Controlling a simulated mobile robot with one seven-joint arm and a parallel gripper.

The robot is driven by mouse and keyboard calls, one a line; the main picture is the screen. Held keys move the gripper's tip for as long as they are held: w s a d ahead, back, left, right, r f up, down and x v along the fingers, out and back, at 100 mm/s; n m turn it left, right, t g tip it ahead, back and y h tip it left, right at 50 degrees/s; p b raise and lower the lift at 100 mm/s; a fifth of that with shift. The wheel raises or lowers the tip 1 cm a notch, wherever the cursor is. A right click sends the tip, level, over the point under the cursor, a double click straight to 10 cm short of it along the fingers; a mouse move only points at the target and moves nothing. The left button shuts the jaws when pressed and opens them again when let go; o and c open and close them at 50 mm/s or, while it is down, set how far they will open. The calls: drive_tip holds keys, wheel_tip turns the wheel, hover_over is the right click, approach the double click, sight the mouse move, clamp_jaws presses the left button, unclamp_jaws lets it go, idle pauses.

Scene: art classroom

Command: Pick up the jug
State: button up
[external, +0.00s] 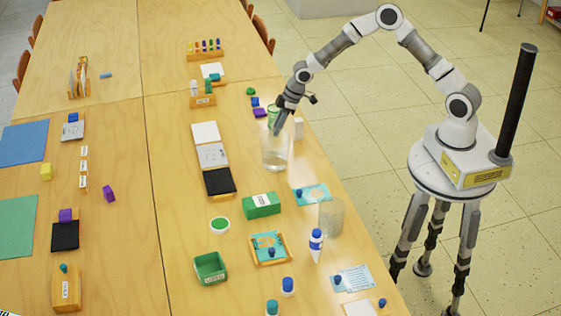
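A clear, see-through vessel (275,157) stands upright near the right edge of the wooden table. A second clear vessel (331,219) stands nearer the camera. I cannot tell for certain which one is the jug, as no handle or spout is distinct. My gripper (277,129) points down at the upper part of the first vessel, overlapping its rim in the picture. Whether it touches the vessel is unclear. The fingers are too small and dark to show whether they are open or shut.
A green box (261,205) and a glue bottle (316,244) are nearer the camera. Bare table lies left of the first vessel.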

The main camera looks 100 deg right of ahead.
sight(273, 136)
drive_tip(key=x, duration=0.4)
clamp_jaws()
drive_tip(key=shift+s+d, duration=0.1)
idle(1.3)
